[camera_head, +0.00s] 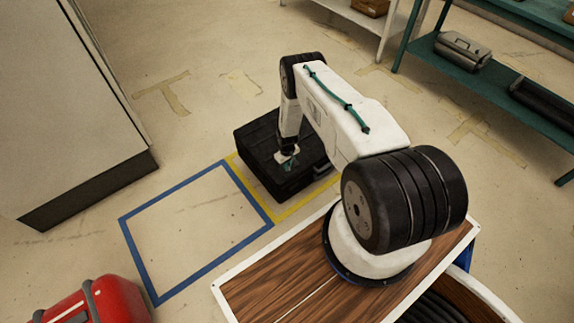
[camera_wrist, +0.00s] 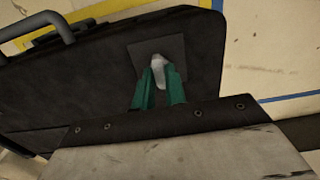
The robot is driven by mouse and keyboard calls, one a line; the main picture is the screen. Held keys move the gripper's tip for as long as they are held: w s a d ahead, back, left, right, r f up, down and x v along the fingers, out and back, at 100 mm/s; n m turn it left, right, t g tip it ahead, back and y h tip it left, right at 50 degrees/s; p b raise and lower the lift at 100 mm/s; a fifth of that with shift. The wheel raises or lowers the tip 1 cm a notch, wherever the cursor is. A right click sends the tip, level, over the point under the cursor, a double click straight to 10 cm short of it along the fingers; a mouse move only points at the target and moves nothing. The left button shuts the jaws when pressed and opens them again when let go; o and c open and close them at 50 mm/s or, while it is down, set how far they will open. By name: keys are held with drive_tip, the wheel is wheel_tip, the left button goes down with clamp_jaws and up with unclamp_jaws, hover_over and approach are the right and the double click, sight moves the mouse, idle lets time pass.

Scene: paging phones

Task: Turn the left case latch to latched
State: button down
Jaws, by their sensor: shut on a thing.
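The black case (camera_head: 262,150) lies on the floor within a yellow taped outline in the head view. My arm reaches down over it, and my gripper (camera_head: 287,163) is at its top. In the wrist view the case (camera_wrist: 70,95) fills much of the picture, with a grey handle (camera_wrist: 62,25) at upper left. A pale latch (camera_wrist: 158,62) stands on a dark square plate (camera_wrist: 175,48). The green fingers of my gripper (camera_wrist: 160,82) are shut on the latch. The fingers partly hide it, and I cannot tell its turned position. No second latch is distinguishable.
A blue taped square (camera_head: 170,283) on the floor left of the case is empty. A red container (camera_head: 110,300) stands at lower left, a grey cabinet (camera_head: 60,100) at upper left. A green shelf (camera_head: 500,85) holds cases at upper right.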

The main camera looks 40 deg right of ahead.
drive_tip(key=c, duration=1.4)
unclamp_jaws()
drive_tip(key=shift+c, duration=0.2)
drive_tip(key=shift+r, duration=0.15)
wheel_tip(320, 180, up, 8)
drive_tip(key=shift+f, duration=0.25)
